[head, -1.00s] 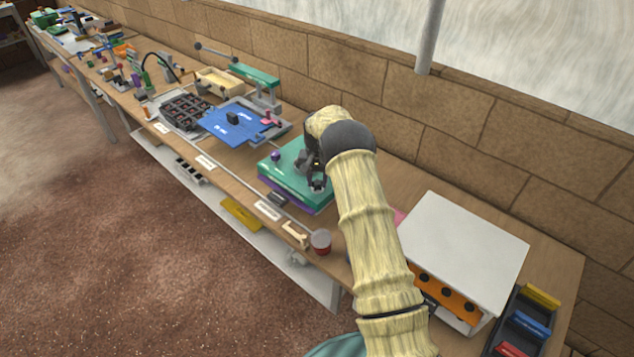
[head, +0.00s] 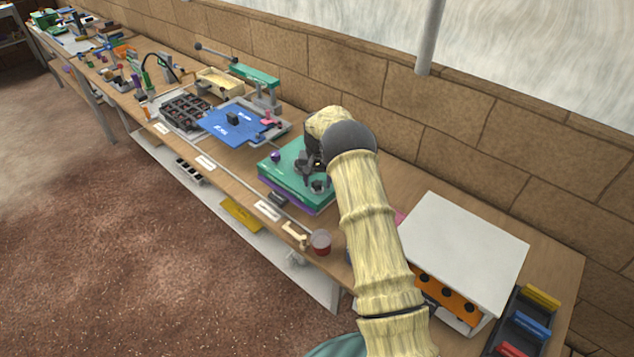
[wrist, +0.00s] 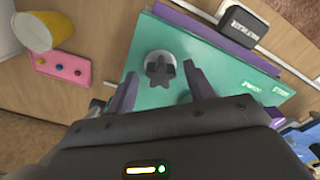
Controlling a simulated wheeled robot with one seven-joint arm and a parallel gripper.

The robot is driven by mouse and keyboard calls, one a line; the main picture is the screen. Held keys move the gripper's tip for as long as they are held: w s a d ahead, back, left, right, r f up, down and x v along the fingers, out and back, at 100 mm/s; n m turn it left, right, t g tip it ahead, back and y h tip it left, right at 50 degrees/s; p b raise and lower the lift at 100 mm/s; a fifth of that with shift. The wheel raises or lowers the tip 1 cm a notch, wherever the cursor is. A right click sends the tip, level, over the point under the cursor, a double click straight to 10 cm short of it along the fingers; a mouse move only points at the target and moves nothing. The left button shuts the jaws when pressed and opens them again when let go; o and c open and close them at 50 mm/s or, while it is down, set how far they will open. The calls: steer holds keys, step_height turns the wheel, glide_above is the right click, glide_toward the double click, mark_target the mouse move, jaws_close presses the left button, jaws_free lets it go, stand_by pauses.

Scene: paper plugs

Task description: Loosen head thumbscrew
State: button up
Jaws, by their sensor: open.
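A green plate (head: 283,174) lies on a purple layer on the bench; its top also fills the middle of the wrist view (wrist: 130,35). A dark star-shaped thumbscrew head (wrist: 160,72) on a pale round base sits on the plate. My gripper (wrist: 160,74) is open, with one finger on each side of the thumbscrew and a visible gap on both sides. In the head view my gripper (head: 314,176) is low over the plate's right part, and my arm hides some of it. A purple knob (head: 275,156) stands at the plate's far left corner.
A pink panel with coloured dots (wrist: 62,68) and a yellow cup (wrist: 45,32) lie beside the plate. A white box with an orange front (head: 465,240) stands right. A red-grey cup (head: 320,241) is at the bench edge. A blue board (head: 232,122) lies farther left.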

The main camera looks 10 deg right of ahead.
mark_target(318, 182)
steer(key=shift+r, duration=0.1)
steer(key=shift+r+p, duration=1.15)
steer(key=shift+r, duration=0.8)
steer(key=m, duration=0.6)
steer(key=m+p, duration=0.1)
steer(key=m, duration=0.5)
steer(key=shift+f, duration=0.15)
steer(key=shift+f+b, duration=1.1)
steer(key=shift+f, duration=0.85)
